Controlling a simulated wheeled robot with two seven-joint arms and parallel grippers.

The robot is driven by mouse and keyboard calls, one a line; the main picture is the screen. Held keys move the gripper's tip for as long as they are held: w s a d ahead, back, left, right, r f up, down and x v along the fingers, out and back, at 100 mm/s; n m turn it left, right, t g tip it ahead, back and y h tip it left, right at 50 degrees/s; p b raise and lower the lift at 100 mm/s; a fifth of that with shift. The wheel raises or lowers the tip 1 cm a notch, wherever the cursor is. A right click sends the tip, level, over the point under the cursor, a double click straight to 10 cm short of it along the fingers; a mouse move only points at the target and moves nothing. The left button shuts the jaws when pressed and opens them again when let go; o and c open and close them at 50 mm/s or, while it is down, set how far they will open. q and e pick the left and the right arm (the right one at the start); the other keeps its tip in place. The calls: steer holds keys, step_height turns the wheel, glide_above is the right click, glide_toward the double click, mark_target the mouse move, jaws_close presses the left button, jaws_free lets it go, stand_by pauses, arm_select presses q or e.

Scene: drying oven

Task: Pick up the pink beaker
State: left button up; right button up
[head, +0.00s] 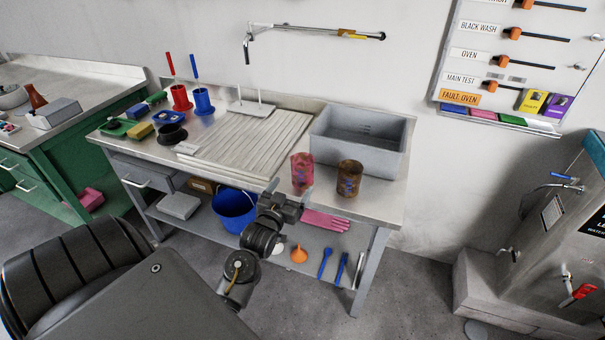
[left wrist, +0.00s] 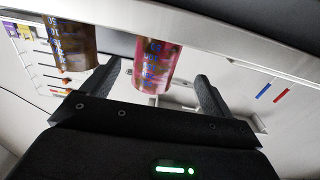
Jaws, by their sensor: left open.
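The pink beaker (head: 302,172) stands upright near the front edge of the steel bench (head: 385,203), with dark blotches on its wall. A brown beaker (head: 349,178) stands just to its right. My left gripper (head: 288,190) is open and empty in front of the pink beaker, level with its lower part. In the left wrist view the pink beaker (left wrist: 156,66) shows between the two spread fingers, and the brown beaker (left wrist: 74,45) lies outside them to the left. I cannot tell how far the fingertips reach around the pink beaker. My right gripper is not in view.
A grey basin (head: 360,157) stands behind the beakers, and a ribbed drainboard (head: 245,140) lies to their left. Below, the lower shelf holds a blue bucket (head: 235,210) and pink gloves (head: 326,220). The brown beaker leaves little room on the right.

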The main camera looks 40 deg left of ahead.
mark_target(297, 180)
arm_select(q)
steer(key=x, duration=0.4)
steer(key=shift+w, duration=0.1)
steer(key=shift+w+a, duration=0.1)
steer(key=shift+w, duration=0.2)
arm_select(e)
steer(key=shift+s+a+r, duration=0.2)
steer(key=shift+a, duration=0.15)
arm_select(q)
steer(key=x, duration=0.1)
steer(key=p+x, duration=0.1)
steer(key=x, duration=0.2)
steer(key=shift+w+r, duration=0.1)
steer(key=shift+w, duration=0.5)
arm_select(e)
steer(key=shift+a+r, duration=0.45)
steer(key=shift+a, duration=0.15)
arm_select(q)
steer(key=c, duration=1.1)
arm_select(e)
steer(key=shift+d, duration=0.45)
arm_select(q)
steer(key=shift+o, duration=0.2)
steer(key=shift+r, duration=0.1)
